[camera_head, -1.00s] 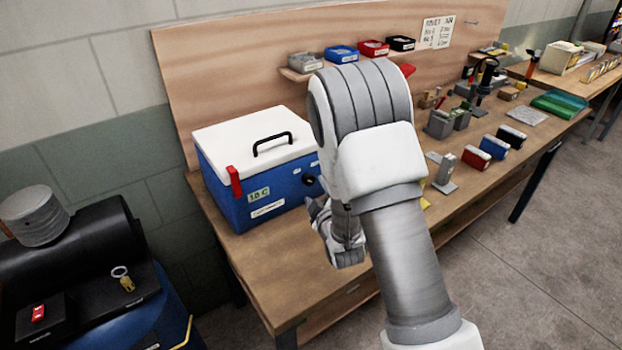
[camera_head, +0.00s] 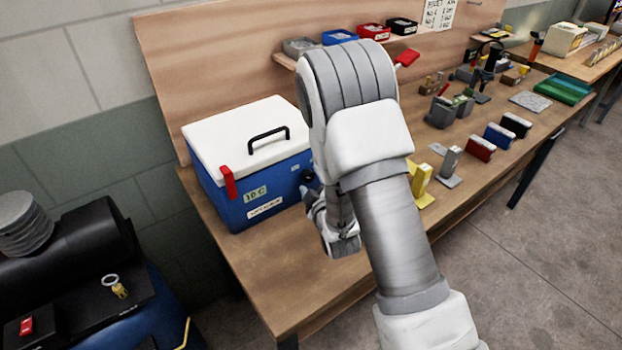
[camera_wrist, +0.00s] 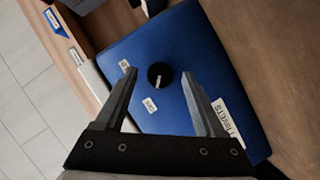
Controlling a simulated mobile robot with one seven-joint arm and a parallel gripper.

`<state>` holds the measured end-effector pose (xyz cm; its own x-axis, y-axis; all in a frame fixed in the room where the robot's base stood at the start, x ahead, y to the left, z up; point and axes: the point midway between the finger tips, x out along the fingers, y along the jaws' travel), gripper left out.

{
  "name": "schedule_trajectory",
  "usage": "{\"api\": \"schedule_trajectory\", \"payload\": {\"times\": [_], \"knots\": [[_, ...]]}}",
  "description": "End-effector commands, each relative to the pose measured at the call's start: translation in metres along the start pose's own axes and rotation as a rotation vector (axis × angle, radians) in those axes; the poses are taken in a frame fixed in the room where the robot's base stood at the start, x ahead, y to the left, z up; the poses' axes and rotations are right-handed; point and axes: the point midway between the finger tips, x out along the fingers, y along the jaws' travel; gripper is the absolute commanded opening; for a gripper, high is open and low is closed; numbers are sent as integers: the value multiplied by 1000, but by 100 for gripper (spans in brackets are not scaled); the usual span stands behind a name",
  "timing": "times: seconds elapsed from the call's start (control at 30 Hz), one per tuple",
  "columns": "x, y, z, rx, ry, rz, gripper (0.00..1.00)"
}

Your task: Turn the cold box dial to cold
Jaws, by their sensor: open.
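The cold box (camera_head: 240,185) is blue with a white lid, a black handle and a red latch, and stands at the left end of the bench. Its black dial (camera_head: 308,178) is on the right-hand face, partly hidden behind my arm in the head view. In the wrist view the dial (camera_wrist: 160,76) is a black disc with a pale pointer mark, between two small white labels, on the blue face (camera_wrist: 195,45). My gripper (camera_wrist: 158,74) is open and empty, its two fingers on either side of the dial in the picture. Whether they touch it cannot be told.
A wooden bench (camera_head: 255,270) carries the cold box, with bare top in front of it. Red, blue and black blocks and a yellow block (camera_head: 420,180) stand right of my arm. A shelf with bins (camera_head: 340,38) is on the backboard.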

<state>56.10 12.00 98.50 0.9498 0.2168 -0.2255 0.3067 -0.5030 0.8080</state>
Motion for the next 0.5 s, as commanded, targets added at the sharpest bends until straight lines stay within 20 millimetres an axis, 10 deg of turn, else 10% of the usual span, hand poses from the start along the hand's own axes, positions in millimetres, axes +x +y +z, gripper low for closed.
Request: {"api": "schedule_trajectory", "payload": {"times": [0.23, 0.5], "knots": [[0, 0, 0, 0, 0, 0, 71], [0, 0, 0, 0, 0, 0, 23]]}}
